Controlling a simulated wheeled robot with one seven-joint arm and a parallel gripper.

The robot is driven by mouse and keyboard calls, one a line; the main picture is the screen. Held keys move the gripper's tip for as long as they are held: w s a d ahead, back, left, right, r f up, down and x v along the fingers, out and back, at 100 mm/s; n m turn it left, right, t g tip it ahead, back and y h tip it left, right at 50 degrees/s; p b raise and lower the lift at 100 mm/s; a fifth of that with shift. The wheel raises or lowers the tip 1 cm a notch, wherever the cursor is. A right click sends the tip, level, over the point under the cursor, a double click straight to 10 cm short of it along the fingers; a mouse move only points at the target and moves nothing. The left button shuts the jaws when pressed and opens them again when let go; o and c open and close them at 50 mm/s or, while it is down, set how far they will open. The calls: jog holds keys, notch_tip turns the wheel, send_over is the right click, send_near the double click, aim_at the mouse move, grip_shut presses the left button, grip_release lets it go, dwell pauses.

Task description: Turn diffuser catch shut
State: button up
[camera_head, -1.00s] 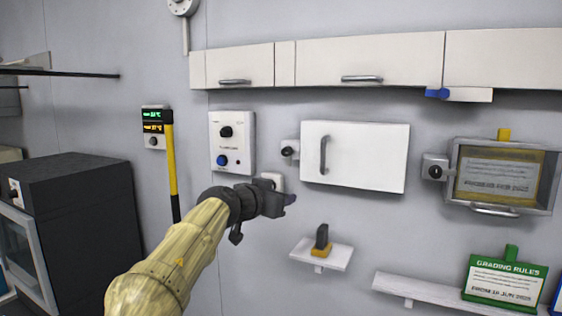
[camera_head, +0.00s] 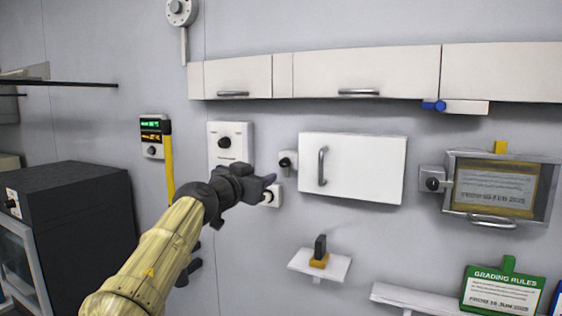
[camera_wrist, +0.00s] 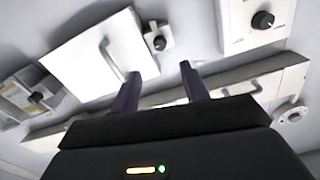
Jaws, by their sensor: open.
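A white hinged door with a bar handle (camera_head: 365,170) is on the wall, with a black-knobbed catch (camera_head: 287,161) at its left edge. A second black-knobbed catch (camera_head: 432,183) sits left of a grey-framed glazed box (camera_head: 548,205). I cannot tell from any label which is the diffuser catch. My gripper (camera_head: 268,181) is open and empty, below and left of the white door's catch. In the wrist view my two fingers (camera_wrist: 160,72) stand apart, with the white door (camera_wrist: 85,60) and its catch (camera_wrist: 158,42) beyond them, not touched.
A control panel with a black knob (camera_head: 240,132) is behind my gripper, its lower part hidden. A small knobbed box (camera_head: 275,200) is just below the gripper. Cabinets (camera_head: 365,60) run above. A small shelf (camera_head: 335,267) holds a dark-and-yellow block.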

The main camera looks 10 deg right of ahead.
aim_at(282, 165)
jog(key=p+x, duration=0.6)
jog(key=x, duration=0.5)
jog(key=shift+w+d+r, duration=0.2)
jog(key=shift+w+d, duration=0.05)
jog(key=shift+w, duration=0.05)
jog(key=shift+w+d+f, duration=0.2)
jog(key=shift+w+d, duration=0.1)
jog(key=shift+w, duration=0.15)
grip_shut()
